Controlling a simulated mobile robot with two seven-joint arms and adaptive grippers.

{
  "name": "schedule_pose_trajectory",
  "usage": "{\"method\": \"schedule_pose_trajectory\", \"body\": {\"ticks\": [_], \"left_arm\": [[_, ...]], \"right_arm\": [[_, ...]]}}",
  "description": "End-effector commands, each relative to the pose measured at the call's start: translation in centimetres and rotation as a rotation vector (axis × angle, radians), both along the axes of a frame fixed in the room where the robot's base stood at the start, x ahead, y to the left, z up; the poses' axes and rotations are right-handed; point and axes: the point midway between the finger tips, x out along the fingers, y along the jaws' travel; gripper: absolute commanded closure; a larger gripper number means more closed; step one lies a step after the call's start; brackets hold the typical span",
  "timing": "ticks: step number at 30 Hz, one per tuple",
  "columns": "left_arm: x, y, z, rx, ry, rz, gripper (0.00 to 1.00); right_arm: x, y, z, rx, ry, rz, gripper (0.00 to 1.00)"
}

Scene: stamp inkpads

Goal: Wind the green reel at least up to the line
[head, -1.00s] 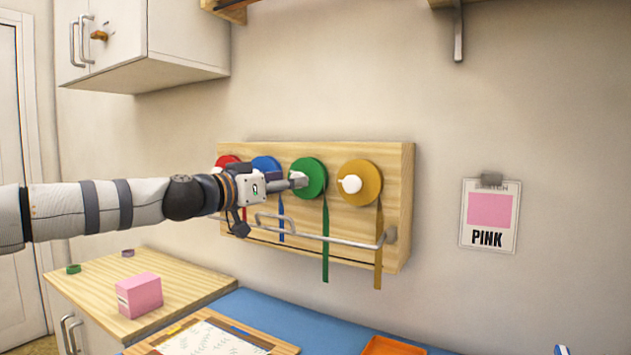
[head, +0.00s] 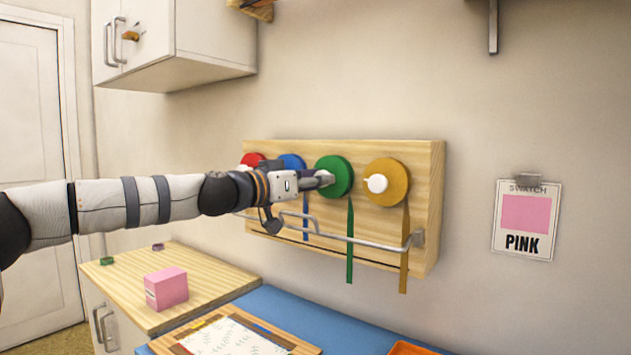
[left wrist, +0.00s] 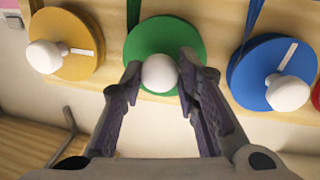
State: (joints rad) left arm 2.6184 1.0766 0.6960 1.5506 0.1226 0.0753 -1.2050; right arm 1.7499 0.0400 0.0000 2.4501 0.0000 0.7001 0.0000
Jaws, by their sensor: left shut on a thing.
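The green reel (head: 336,174) is on the wooden wall board (head: 432,200), between the blue and yellow reels. Its green ribbon (head: 350,240) hangs down past the metal rail, its end below the dark line (head: 330,257) along the board's lower part. My left gripper (head: 325,179) is at the green reel. In the left wrist view its fingers (left wrist: 160,76) are shut around the white knob (left wrist: 160,73) of the green reel (left wrist: 152,38). My right gripper is in neither view.
The red reel (head: 252,159), blue reel (head: 293,161) and yellow reel (head: 392,182) share the board. A metal rail (head: 370,245) stands out before the ribbons. Below are a pink block (head: 166,288), a wooden counter (head: 205,262) and a blue surface (head: 330,327). A pink swatch card (head: 526,222) hangs at right.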

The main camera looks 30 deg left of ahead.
Motion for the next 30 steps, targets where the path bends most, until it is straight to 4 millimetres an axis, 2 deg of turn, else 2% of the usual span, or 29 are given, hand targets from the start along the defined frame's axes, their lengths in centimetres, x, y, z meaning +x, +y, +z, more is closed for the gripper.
{"method": "schedule_pose_trajectory", "body": {"ticks": [8,30], "left_arm": [[0.1,-0.1,-0.4,-0.143,0.015,-0.001,0.99],[0.1,-0.3,-0.5,-0.836,0.070,-0.001,0.99]], "right_arm": [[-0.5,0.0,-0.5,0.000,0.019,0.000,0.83],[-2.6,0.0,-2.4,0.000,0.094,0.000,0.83]]}}
